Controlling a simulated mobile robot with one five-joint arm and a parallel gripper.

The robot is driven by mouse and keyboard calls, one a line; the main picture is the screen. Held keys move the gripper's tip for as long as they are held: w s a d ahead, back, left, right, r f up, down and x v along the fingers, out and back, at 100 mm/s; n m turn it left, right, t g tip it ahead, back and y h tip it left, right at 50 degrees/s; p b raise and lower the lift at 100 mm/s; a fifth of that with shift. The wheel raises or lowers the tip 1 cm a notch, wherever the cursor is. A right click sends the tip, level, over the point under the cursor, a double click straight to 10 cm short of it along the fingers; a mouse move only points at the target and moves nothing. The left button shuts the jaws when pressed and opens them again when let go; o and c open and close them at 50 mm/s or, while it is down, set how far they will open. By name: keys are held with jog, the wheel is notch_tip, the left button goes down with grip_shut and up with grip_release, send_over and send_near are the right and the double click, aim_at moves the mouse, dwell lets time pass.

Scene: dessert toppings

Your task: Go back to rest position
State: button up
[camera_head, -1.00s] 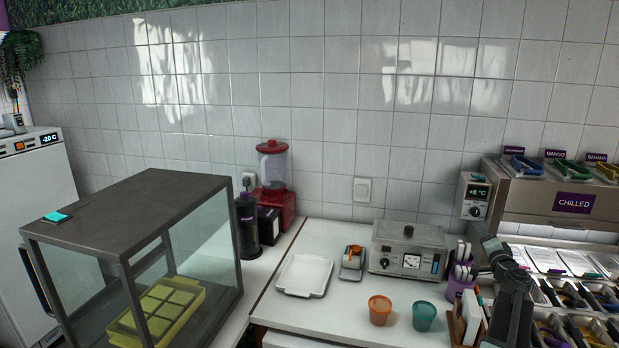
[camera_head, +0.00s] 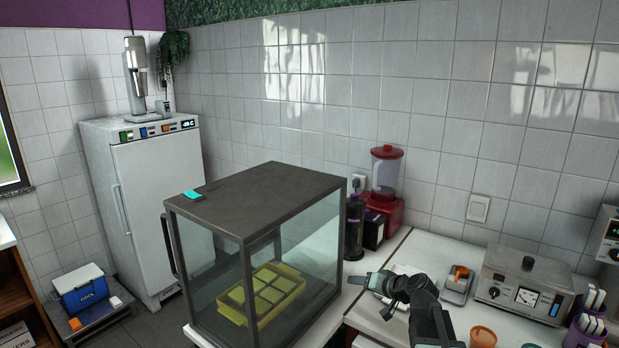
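My arm reaches in from the bottom right of the head view, and its dark grey end, my gripper (camera_head: 368,286), is over the white counter by the corner of the glass case. The gripper is small and seen at an angle, so I cannot tell whether its fingers are open or shut. I see nothing held in it. The arm partly hides a white tray (camera_head: 408,269) behind it.
The glass case (camera_head: 262,190) with a yellow mould (camera_head: 262,293) inside stands left of my gripper. A red blender (camera_head: 383,190), a small scale (camera_head: 458,280), a metal appliance (camera_head: 525,284) and an orange cup (camera_head: 483,338) stand around the arm. A white fridge (camera_head: 160,200) and blue cooler (camera_head: 84,290) are at left.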

jog(key=s+a+f+n+g+h, duration=0.1)
jog(key=s+a+f+n+g, duration=0.2)
jog(key=s+a+f+g, duration=0.5)
jog(key=s+d+f+g+h, duration=0.1)
jog(key=s+d+h, duration=0.1)
jog(key=s, duration=0.5)
jog(key=s+d+f+m+g+h, duration=0.1)
jog(key=s+d+f+h, duration=0.1)
jog(key=s+d, duration=0.3)
jog(key=s+h, duration=0.1)
jog(key=s, duration=0.2)
jog(key=shift+d+f+m, duration=0.2)
jog(key=shift+m, duration=0.1)
jog(key=shift+c, duration=1.7)
